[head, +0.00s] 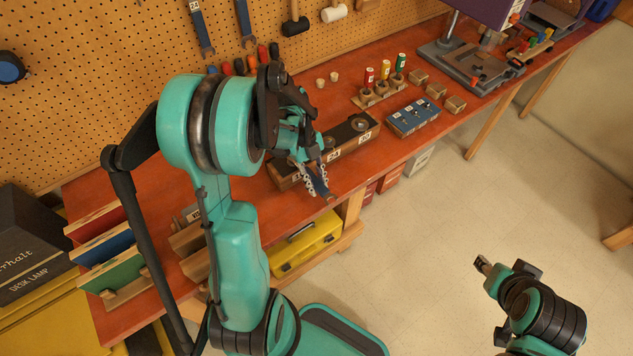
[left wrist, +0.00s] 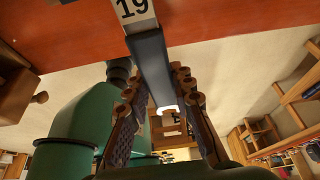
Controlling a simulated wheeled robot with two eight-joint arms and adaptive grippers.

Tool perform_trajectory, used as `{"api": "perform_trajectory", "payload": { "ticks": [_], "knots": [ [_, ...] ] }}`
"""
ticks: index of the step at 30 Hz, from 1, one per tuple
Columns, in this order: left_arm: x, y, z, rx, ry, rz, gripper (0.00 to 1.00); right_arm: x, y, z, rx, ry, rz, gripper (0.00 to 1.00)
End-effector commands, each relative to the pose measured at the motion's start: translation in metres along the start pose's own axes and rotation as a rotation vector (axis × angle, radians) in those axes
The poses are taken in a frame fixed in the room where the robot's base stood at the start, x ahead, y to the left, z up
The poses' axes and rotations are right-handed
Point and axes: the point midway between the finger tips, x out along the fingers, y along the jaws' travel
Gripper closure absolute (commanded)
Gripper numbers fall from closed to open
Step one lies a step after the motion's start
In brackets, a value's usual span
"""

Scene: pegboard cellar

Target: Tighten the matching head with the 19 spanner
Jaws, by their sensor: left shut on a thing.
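My left gripper (head: 316,180) is shut on the dark blue spanner (head: 321,189), near the front edge of the red bench top. In the left wrist view the spanner (left wrist: 150,65) lies between the two chain-like fingers (left wrist: 163,110), and its white label reads 19. A long wooden block (head: 346,149) with bolt heads sits on the bench just behind the gripper. Its labels 24 and 30 are readable; its left part is partly hidden by my gripper. My right gripper (head: 482,264) is over the floor, far from the bench, too small to read.
A spanner marked 24 (head: 201,30) hangs on the pegboard. A blue block (head: 413,117), a rack with coloured cans (head: 383,92) and small wooden blocks (head: 435,91) stand right of the bolt block. A yellow toolbox (head: 307,248) sits below the bench.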

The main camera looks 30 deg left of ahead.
Motion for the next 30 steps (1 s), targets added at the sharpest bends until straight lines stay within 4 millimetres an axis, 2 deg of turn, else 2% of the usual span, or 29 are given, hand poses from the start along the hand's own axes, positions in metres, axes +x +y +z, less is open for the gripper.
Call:
{"api": "perform_trajectory", "payload": {
  "ticks": [15,30],
  "knots": [
    [0.0008,-0.0001,-0.0004,0.000,0.000,0.000,1.00,0.0020,0.0000,0.0015,0.000,0.000,0.000,0.60],
    [0.0099,0.0000,0.0034,0.000,0.000,0.000,1.00,0.0096,0.0000,0.0069,0.000,0.000,0.000,0.60]
  ]
}}
